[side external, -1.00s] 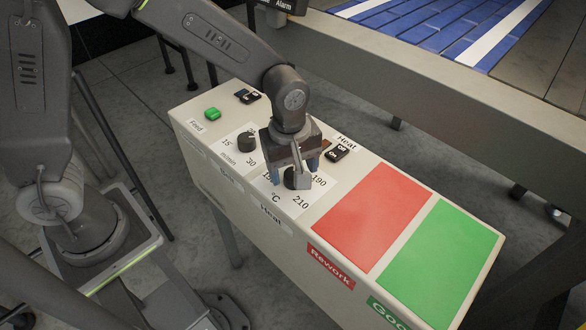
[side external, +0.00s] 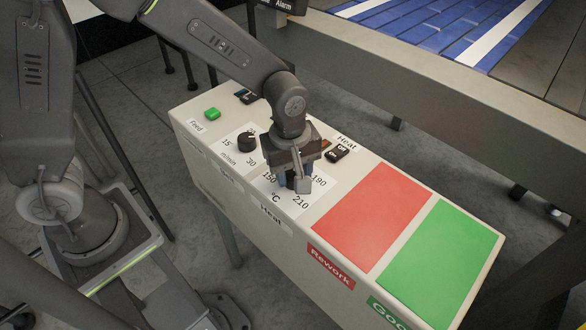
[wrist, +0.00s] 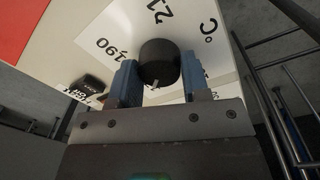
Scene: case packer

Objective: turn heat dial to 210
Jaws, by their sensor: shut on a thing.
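The black round heat dial (wrist: 160,60) is between the two blue fingers of my gripper (wrist: 159,76) in the wrist view. The fingers are shut on its sides. A white mark on the dial's lower edge faces my gripper's body, away from the partly seen 210 (wrist: 158,12); 190 (wrist: 112,48) is to the left. In the side view my gripper (side external: 292,183) points down over the heat scale and largely hides the dial. The printed 210 (side external: 301,202), 190 (side external: 320,181) and 150 (side external: 269,177) show around it.
A black Heat switch (side external: 338,153) is close behind my gripper. The feed dial (side external: 247,141) and a green button (side external: 211,113) are to the left. Red Rework (side external: 370,215) and green Good (side external: 440,260) pads lie clear to the right.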

